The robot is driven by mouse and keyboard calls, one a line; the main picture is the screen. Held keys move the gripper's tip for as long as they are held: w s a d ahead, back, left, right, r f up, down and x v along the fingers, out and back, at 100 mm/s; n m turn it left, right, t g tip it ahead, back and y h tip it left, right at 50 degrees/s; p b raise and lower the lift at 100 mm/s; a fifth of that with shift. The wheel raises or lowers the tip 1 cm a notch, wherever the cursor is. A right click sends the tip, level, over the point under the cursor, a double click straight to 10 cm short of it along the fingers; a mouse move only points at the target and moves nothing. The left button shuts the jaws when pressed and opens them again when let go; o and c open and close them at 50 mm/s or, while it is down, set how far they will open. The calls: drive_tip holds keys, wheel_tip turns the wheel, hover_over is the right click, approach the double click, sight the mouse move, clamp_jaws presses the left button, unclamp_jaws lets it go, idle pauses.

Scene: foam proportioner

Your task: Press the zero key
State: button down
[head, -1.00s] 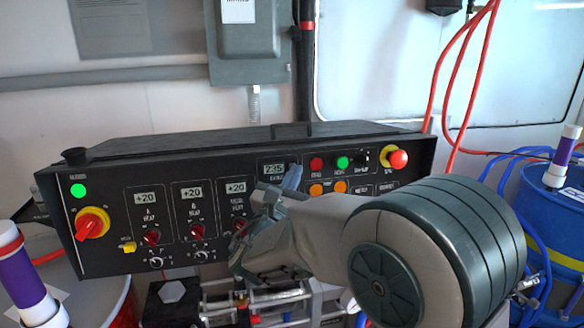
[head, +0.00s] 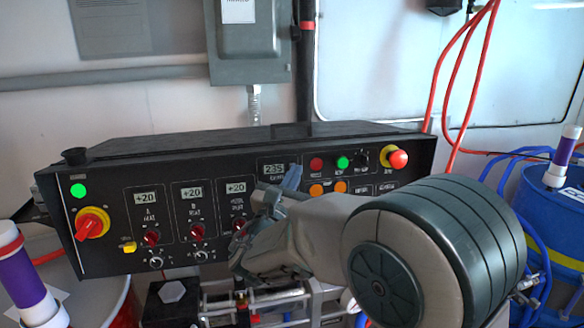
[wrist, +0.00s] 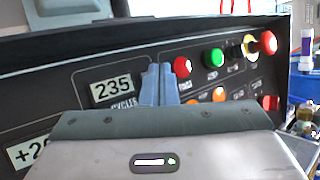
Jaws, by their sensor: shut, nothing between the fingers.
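The black control panel (head: 107,218) faces me, with a counter display (head: 273,169) reading 235. In the wrist view the counter (wrist: 112,88) has the word CYCLES beneath it. My gripper (head: 293,172) is shut and empty, its blue-grey fingers pointing at the panel just right of the counter. In the wrist view the closed fingertips (wrist: 158,72) stand between the counter and the red button (wrist: 183,67). I see no key marked zero; the panel patch behind the fingers is hidden. I cannot tell whether the tips touch the panel.
A green button (head: 343,163), orange buttons (head: 316,190) and a red stop knob (head: 398,159) sit right of the fingers. Three +20 heat displays with red knobs (head: 151,238) are to the left. A blue drum (head: 553,205) stands at right.

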drive_tip(key=shift+w+a+f, duration=0.1)
drive_tip(key=shift+w, duration=0.3)
drive_tip(key=shift+w+a+b, duration=0.15)
drive_tip(key=shift+w+b, duration=0.25)
drive_tip(key=shift+b, duration=0.05)
idle(0.6)
drive_tip(key=shift+s, duration=0.15)
idle(0.3)
drive_tip(key=shift+s+d, duration=0.25)
drive_tip(key=shift+s, duration=0.4)
drive_tip(key=s, duration=0.1)
drive_tip(key=s+d+b, duration=0.1)
drive_tip(key=s, duration=0.1)
drive_tip(key=s+r, duration=0.1)
drive_tip(key=shift+s+d, duration=0.15)
drive_tip(key=shift+s, duration=0.2)
idle(0.4)
